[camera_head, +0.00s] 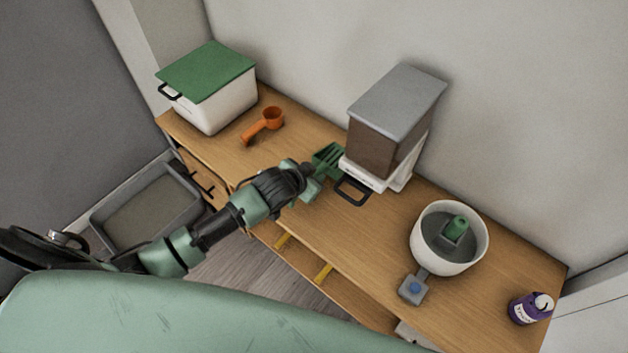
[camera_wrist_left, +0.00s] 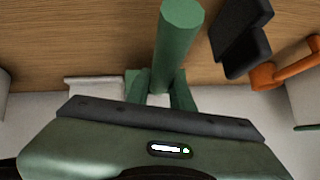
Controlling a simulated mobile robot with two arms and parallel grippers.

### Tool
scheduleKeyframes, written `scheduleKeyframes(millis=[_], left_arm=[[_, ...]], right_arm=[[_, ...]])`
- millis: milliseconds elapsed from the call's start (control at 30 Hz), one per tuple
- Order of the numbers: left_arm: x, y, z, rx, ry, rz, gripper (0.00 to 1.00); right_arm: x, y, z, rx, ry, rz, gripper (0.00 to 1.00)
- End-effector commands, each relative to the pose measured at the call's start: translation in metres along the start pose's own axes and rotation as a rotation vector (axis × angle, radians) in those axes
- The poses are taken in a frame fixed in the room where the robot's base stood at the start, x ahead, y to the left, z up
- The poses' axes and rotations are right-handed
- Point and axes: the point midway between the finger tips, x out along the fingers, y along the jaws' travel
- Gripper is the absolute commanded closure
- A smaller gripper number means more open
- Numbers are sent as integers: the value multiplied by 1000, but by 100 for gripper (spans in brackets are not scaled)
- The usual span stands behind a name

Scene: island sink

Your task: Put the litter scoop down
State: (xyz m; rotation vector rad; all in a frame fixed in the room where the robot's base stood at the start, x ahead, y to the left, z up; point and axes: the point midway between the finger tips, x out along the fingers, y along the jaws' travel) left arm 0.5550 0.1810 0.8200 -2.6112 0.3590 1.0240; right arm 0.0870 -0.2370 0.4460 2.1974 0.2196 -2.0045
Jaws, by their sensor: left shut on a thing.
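The green litter scoop (camera_head: 328,157) has a slotted head, which shows just beyond my left gripper in the head view, over the wooden counter (camera_head: 345,230) and beside the dispenser. In the left wrist view, its thick green handle (camera_wrist_left: 178,45) stands between the fingers. My left gripper (camera_head: 311,182) is shut on this handle; its fingers show low in the wrist view (camera_wrist_left: 158,90). The gripper hides part of the scoop in the head view. I cannot tell whether the scoop touches the counter. My right gripper is not in view.
The grey-lidded dispenser (camera_head: 385,125) stands close right of the scoop. An orange scoop (camera_head: 264,124) and a green-lidded white bin (camera_head: 213,90) are to the left. A white bowl (camera_head: 449,238) and purple bottle (camera_head: 530,308) are at right. Bare counter lies between the orange scoop and dispenser.

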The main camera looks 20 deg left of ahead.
Motion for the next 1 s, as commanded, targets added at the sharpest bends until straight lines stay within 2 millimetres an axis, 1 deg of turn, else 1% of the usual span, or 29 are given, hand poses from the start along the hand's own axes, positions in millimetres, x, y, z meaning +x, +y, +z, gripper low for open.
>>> scheduleKeyframes(millis=[33, 100, 200, 633, 667, 700, 733, 1000], left_arm=[[5, 2, 7, 0, -4, 0, 100], [13, 4, 14, -1, -4, 0, 100], [20, 6, 21, -1, -3, 1, 100], [25, 8, 25, 0, -1, 0, 100], [24, 7, 25, 0, -1, 0, 69], [24, 7, 25, 0, -1, 0, 58], [24, 7, 25, 0, -2, 0, 56], [24, 7, 25, 0, -2, 0, 56]], right_arm=[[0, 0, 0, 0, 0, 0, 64], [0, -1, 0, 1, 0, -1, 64], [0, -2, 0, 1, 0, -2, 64], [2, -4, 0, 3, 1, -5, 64], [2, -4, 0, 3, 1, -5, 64], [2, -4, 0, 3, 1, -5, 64], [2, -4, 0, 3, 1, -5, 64], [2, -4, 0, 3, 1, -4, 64]])
